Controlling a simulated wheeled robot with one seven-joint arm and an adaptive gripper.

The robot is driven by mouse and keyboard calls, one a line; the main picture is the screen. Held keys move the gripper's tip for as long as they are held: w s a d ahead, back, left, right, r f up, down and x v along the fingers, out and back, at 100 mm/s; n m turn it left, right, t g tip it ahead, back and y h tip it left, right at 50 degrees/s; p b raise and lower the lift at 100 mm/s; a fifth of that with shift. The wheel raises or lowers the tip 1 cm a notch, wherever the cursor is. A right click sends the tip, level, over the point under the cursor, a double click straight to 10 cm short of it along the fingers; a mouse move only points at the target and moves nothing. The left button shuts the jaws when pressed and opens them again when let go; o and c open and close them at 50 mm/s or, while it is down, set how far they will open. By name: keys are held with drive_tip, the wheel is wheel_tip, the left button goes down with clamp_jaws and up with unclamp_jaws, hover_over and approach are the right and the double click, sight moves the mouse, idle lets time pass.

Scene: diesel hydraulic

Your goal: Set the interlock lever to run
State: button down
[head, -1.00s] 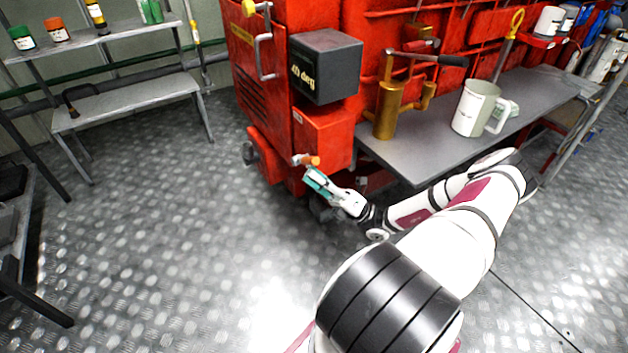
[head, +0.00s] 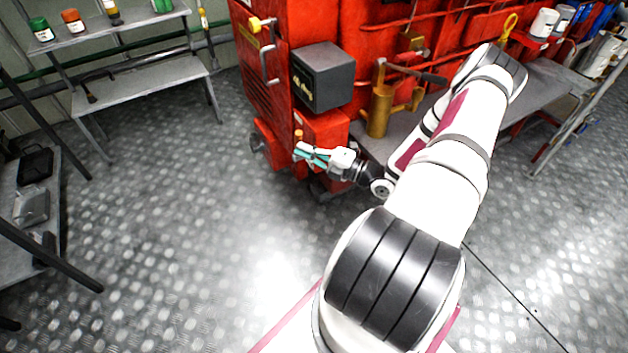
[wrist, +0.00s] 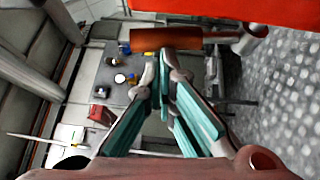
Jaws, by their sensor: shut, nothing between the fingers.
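The interlock lever has an orange grip (head: 298,134) and sits low on the front left of the red machine. In the head view the grip stands up just above my gripper (head: 298,153), which hides the pivot. In the wrist view the copper-orange grip (wrist: 165,39) lies across the top, with a metal shaft at its right. My gripper (wrist: 162,62) is shut and empty, its teal-padded fingertips right by the grip. I cannot tell whether they touch it. No run mark is readable.
The red machine (head: 270,85) carries a dark grey box (head: 322,76) above the lever. A grey bench (head: 545,90) with a brass pump (head: 379,110) lies to the right, partly behind my arm. Shelves (head: 145,88) stand at the back left. The chequered floor (head: 180,230) at left is clear.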

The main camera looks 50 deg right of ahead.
drive_tip(key=shift+w+d+r+p, duration=0.25)
drive_tip(key=shift+w+r+p, duration=0.15)
drive_tip(key=shift+w, duration=0.2)
idle(0.4)
